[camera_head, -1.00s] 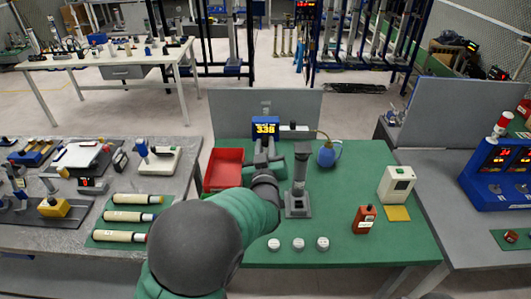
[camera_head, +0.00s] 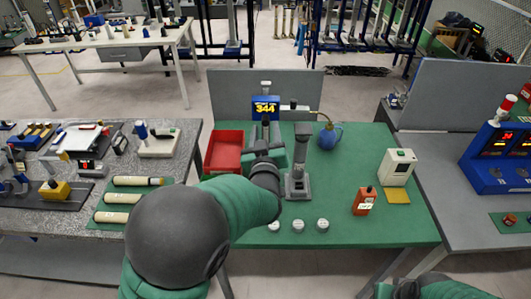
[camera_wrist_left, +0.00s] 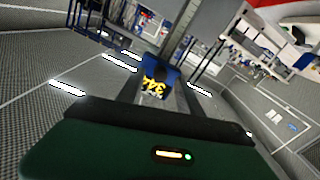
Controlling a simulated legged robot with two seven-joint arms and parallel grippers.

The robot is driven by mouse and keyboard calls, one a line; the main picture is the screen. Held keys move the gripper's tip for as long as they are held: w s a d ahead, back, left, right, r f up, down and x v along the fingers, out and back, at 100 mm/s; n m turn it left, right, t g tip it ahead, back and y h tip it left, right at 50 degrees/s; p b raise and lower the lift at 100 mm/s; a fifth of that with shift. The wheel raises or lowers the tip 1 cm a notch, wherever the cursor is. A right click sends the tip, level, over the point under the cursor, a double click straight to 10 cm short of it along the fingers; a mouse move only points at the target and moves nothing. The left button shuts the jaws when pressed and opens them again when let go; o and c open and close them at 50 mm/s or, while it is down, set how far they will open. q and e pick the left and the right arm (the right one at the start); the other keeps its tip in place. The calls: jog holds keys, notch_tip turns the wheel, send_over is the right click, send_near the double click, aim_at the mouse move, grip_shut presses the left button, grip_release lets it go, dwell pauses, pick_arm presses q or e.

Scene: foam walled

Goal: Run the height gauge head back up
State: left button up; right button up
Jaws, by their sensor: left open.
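The height gauge stands at the back of the green-topped table, with its blue display head (camera_head: 265,107) reading 344 and its column top (camera_head: 266,88) above. My left gripper (camera_head: 265,136) is open just below and in front of the head. In the left wrist view the blue head (camera_wrist_left: 160,80) shows tilted between the two fingers; I cannot tell whether they touch it. The gripper and arm hide the gauge's lower part. My right arm enters at the bottom right, and its gripper (camera_head: 407,289) shows only as a dark part at the edge.
A red bin (camera_head: 224,151) is left of the gauge. A grey stand (camera_head: 300,165), a blue bulb (camera_head: 329,136), a white box (camera_head: 397,166) and an orange bottle (camera_head: 364,201) stand to the right. White round pieces (camera_head: 298,225) lie in front. A grey panel (camera_head: 225,95) rises behind.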

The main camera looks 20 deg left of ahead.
pick_arm(q)
jog(key=b+v, duration=0.1)
jog(key=v, duration=1.3)
jog(key=shift+b, duration=0.35)
notch_tip(320, 180, down, 15)
jog(key=s+m+g+h, duration=0.2)
jog(key=m+g+h, duration=0.35)
jog(key=g, duration=0.25)
jog(key=s+a+f+g, duration=0.2)
jog(key=s+f+g, duration=0.1)
jog(key=s, duration=0.3)
jog(key=s+a+f+g, duration=0.3)
jog(key=s+f, duration=0.1)
jog(key=s, duration=0.3)
jog(key=shift+a+m+g, duration=0.25)
jog(key=shift+m+g, duration=0.1)
jog(key=shift+g, duration=0.05)
jog(key=shift+d+f+y, duration=0.1)
jog(key=shift+d+y, duration=0.05)
jog(key=shift+y, duration=0.1)
